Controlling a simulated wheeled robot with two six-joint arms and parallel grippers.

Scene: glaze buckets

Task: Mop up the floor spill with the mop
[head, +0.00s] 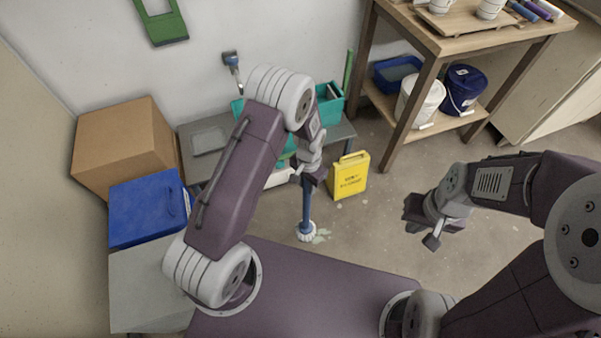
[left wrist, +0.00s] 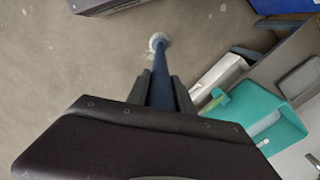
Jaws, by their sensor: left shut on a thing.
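The mop has a blue handle (head: 307,200) and a white head (head: 306,231) that is down at the floor. My left gripper (head: 314,174) is shut on the handle above the head; the left wrist view shows the handle (left wrist: 160,78) between the two fingers (left wrist: 161,95). The spill (head: 322,235) is a small pale greenish patch on the floor, right beside the mop head, which hides part of it. My right gripper (head: 432,224) hangs over the floor at the right, apart from the mop. Its fingers look spread, with nothing between them.
A yellow sign (head: 349,176) stands on the floor behind the spill. A wooden shelf (head: 430,110) with a white bucket (head: 420,100) and a dark blue bucket (head: 463,90) stands at the back right. A cardboard box (head: 122,145) and blue box (head: 145,210) are at left. Floor between spill and right gripper is clear.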

